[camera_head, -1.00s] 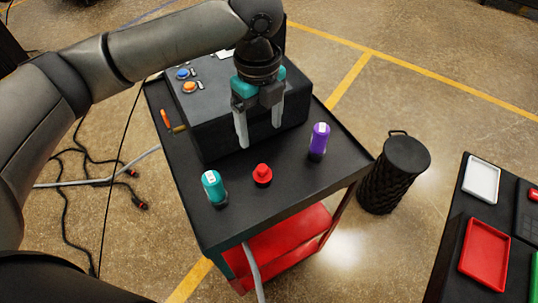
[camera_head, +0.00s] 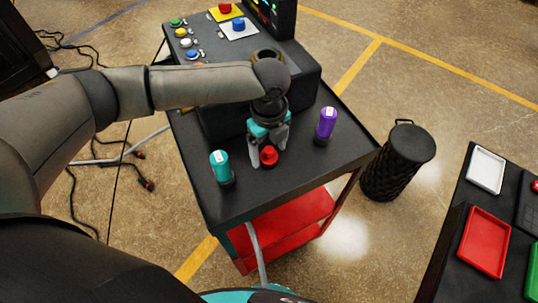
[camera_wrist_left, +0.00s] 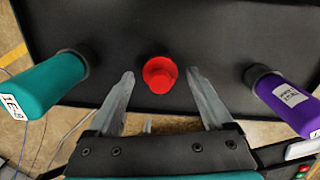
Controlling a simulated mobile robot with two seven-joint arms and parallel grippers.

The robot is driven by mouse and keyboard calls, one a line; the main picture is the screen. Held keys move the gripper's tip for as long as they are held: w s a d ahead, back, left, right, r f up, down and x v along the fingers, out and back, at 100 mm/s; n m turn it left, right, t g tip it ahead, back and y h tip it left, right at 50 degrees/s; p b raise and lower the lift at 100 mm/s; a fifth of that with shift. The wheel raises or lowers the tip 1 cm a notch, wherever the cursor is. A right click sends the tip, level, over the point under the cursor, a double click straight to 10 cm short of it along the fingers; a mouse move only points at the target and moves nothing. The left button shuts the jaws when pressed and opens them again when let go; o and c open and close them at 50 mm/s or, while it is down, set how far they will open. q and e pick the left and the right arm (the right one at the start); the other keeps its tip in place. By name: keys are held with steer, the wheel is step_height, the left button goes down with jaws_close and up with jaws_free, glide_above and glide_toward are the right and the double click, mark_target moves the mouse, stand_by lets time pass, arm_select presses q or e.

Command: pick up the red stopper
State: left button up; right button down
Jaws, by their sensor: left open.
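The red stopper (camera_head: 268,155) stands on the black top of the cart (camera_head: 262,195), between a teal bottle and a purple bottle. My left gripper (camera_head: 269,160) is open, pointing down, with a finger on each side of the stopper in the head view. In the left wrist view the stopper (camera_wrist_left: 160,74) lies between and just beyond the open fingertips (camera_wrist_left: 159,75), with clear gaps on both sides. I cannot tell how high the tips are above the cart top. My right gripper is not in view.
The teal bottle (camera_head: 220,168) stands left of the stopper and the purple bottle (camera_head: 326,125) right of it. A black box (camera_head: 305,88) is behind. A black bin (camera_head: 398,165) stands on the floor. A table with a red tray (camera_head: 484,242) is at right.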

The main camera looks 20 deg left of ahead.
arm_select(q)
steer(key=shift+f, duration=0.75)
steer(key=shift+c, duration=0.4)
jaws_close()
